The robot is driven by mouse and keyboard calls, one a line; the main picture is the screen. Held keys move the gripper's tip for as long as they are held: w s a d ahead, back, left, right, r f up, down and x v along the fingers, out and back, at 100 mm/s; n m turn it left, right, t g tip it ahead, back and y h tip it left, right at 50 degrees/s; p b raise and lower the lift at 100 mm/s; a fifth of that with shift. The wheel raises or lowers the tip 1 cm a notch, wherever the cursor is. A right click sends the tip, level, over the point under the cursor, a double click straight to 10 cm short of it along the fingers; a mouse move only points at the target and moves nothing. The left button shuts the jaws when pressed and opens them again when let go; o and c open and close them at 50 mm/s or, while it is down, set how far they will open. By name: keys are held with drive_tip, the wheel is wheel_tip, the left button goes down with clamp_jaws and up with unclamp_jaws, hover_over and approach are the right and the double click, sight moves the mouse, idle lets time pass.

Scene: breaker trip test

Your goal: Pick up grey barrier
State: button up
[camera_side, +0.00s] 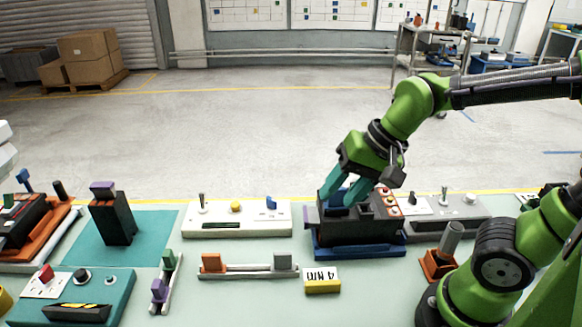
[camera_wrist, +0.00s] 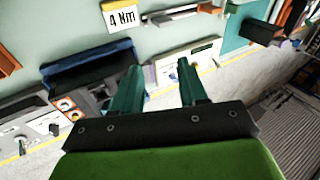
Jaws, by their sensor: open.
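The grey barrier (camera_side: 283,262) looks like a small grey block at the right end of a light rack (camera_side: 240,272) on the bench. An orange block (camera_side: 211,262) sits at the rack's left end. In the wrist view the rack (camera_wrist: 180,14) is near the top edge. My gripper (camera_side: 340,198) points down with its teal fingers apart and nothing seen between them. It is behind and to the right of the grey barrier, by the black breaker unit (camera_side: 372,222) on a blue base. In the wrist view the gripper (camera_wrist: 159,66) is beside that unit; I cannot tell if they touch.
A yellow "4 Nm" sign (camera_side: 322,283) stands just right of and in front of the rack. A white switch panel (camera_side: 237,220) lies behind it. A second rack with a green block (camera_side: 168,260) and a purple block is to the left. An orange holder (camera_side: 438,264) stands right.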

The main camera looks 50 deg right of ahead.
sight(285, 253)
drive_tip(key=w+a+f+m, duration=0.2)
drive_tip(key=w+f+m, duration=0.1)
drive_tip(key=f+m, duration=0.3)
drive_tip(key=w+a+f+m+g, duration=0.1)
drive_tip(key=w+a+f+m, duration=0.1)
drive_tip(key=f+m, duration=0.4)
drive_tip(key=w+a+f+m, duration=0.2)
drive_tip(key=w+f+m, duration=0.1)
drive_tip(key=f+m, duration=0.3)
drive_tip(key=shift+w+a+f+m+g, duration=0.2)
drive_tip(key=shift+w+a+m+g, duration=0.1)
drive_tip(key=shift+m, duration=0.1)
clamp_jaws()
